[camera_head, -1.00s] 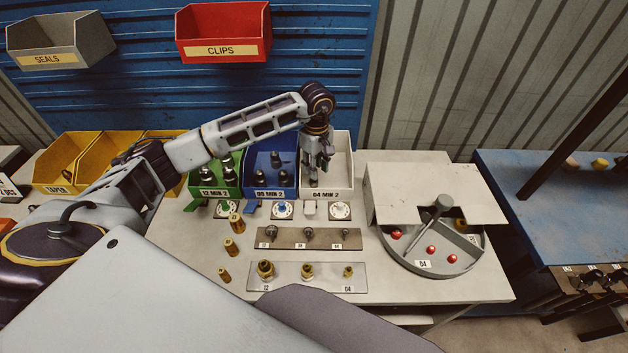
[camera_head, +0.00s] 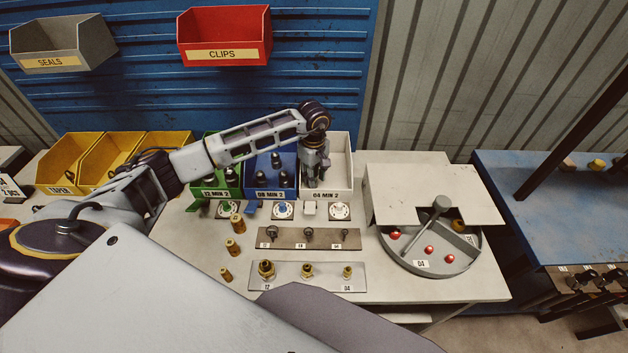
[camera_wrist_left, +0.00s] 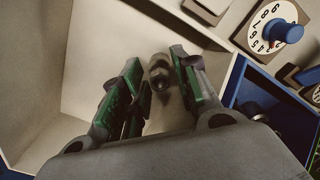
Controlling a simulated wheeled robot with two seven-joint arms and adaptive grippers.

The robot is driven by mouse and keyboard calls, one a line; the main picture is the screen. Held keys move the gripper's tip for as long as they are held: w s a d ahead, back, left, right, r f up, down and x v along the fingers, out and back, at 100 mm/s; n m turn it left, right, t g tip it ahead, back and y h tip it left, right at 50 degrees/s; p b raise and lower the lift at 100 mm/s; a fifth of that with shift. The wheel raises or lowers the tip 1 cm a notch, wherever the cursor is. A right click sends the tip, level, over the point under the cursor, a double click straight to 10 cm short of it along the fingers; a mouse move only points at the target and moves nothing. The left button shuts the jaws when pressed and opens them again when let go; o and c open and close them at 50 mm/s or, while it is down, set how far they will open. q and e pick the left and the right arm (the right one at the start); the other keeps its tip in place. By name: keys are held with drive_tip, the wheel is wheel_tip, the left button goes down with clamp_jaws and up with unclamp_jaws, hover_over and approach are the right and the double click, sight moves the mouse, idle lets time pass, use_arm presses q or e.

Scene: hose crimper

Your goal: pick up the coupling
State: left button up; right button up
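My left gripper (camera_head: 313,180) points down into the white bin (camera_head: 341,165) labelled "04 MIN 2". In the left wrist view, its two green-padded fingers (camera_wrist_left: 158,62) are apart. A small dark metallic coupling (camera_wrist_left: 160,78) shows in the gap between them, on the floor of the bin. I see a gap on at least one side of it, and no clear grip. In the head view the gripper hides this coupling. My right gripper is not in view.
A blue bin (camera_head: 268,193) and a green bin (camera_head: 214,193) with dark fittings stand left of the white bin. Dials, plates with fittings and loose brass pieces lie in front. A round sectioned tray (camera_head: 432,264) with red-topped pieces is at right.

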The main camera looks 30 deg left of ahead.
use_arm(q)
drive_tip(key=shift+f, duration=1)
clamp_jaws()
drive_tip(key=shift+r, duration=0.1)
wheel_tip(320, 180, up, 18)
drive_tip(key=b, duration=0.2)
drive_tip(key=shift+b, duration=0.4)
idle(0.4)
